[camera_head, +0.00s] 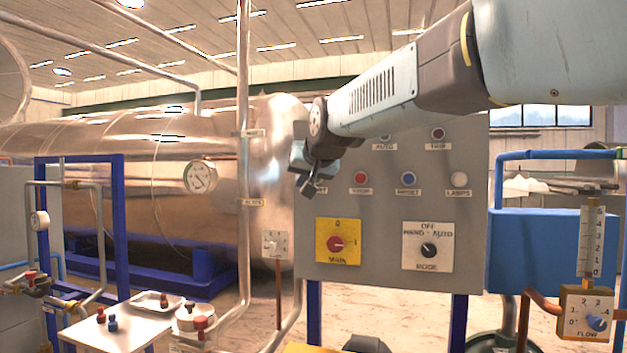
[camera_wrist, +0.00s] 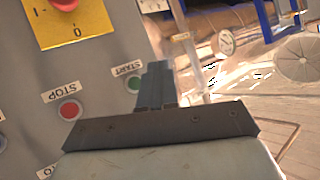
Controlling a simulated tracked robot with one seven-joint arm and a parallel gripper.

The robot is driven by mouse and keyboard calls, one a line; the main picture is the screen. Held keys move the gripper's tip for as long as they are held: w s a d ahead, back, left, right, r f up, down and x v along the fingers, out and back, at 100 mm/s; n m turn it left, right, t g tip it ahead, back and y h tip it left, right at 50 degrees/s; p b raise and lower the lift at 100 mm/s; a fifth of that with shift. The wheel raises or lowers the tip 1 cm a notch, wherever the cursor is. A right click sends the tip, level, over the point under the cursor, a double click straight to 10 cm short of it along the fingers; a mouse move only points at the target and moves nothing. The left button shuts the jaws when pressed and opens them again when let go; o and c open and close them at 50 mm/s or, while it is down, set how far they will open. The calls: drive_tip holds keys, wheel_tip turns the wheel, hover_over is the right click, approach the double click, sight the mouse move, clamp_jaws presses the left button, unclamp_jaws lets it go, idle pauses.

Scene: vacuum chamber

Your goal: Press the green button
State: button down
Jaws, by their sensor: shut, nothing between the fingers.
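The green button (camera_wrist: 133,84), labelled START, is on the grey control panel (camera_head: 320,275). In the wrist view it shows just left of my gripper's fingers. In the head view my gripper (camera_head: 303,178) and wrist hide it; only the end of its label shows. My gripper (camera_wrist: 157,68) is shut and empty, in front of the panel's upper left part. I cannot tell how far the fingertips are from the panel; they do not cover the button in the wrist view.
The red STOP button (camera_head: 360,178) is beside the green one, then a blue button (camera_head: 408,180) and a white one (camera_head: 457,180). Below are the MAIN switch (camera_head: 337,243) and a mode selector (camera_head: 428,249). A vertical pipe (camera_head: 243,130) and metal tank (camera_head: 215,130) stand left.

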drive_tip(key=w+d, duration=0.3)
drive_tip(key=w, duration=0.5)
drive_tip(key=shift+w+d, duration=0.25)
drive_tip(key=shift+w, duration=0.45)
idle(3.1)
idle(0.3)
drive_tip(key=shift+s+a, duration=0.3)
drive_tip(key=shift+s, duration=0.55)
drive_tip(key=s, duration=0.1)
drive_tip(key=s+a, duration=0.1)
drive_tip(key=s, duration=0.2)
drive_tip(key=shift+s+a, duration=0.35)
idle(0.6)
